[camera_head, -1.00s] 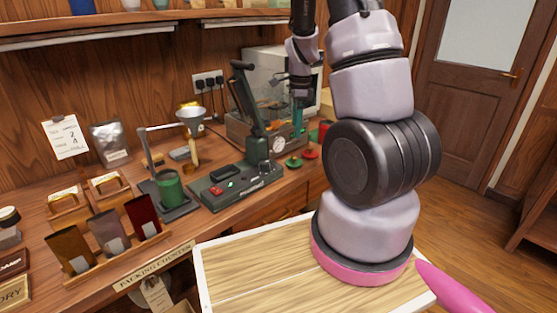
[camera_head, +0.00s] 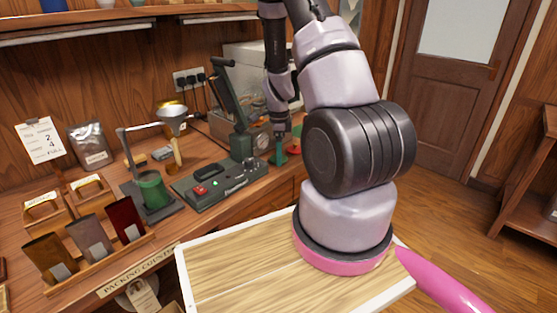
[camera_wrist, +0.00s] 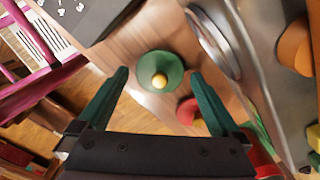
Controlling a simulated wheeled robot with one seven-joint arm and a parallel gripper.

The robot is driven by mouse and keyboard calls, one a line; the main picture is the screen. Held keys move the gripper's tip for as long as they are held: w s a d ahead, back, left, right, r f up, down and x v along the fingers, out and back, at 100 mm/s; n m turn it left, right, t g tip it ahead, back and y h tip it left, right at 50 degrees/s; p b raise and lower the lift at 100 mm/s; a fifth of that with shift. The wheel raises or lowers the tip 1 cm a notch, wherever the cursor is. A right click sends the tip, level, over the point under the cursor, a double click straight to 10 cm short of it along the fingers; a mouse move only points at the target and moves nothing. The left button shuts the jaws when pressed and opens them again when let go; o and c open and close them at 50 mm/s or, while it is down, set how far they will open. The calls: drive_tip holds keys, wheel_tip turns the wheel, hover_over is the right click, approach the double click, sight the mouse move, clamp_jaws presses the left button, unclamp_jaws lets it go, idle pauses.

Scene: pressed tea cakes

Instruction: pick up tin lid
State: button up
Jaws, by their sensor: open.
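The tin lid that shows best is a round green lid with a yellow knob (camera_wrist: 160,82) in the wrist view, lying on the wooden counter. My gripper (camera_wrist: 159,75) is open, with its green fingers on either side of this lid in the picture; contact cannot be told. In the head view my gripper (camera_head: 280,150) points down at the counter's right end, and its fingers mostly hide the green lid. A red lid (camera_head: 294,150) lies just beside it; in the wrist view the red lid (camera_wrist: 187,112) is partly hidden by the right finger.
A metal appliance with a round gauge (camera_head: 262,139) stands close behind my gripper. A dark green lever press (camera_head: 228,95) and a control box (camera_head: 217,184) stand to its left. A funnel stand (camera_head: 152,190) and packets (camera_head: 92,237) are farther left.

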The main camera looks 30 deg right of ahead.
drive_tip(key=shift+f, duration=0.35)
drive_tip(key=c, duration=1.2)
drive_tip(key=shift+r, duration=0.15)
drive_tip(key=shift+c, duration=0.2)
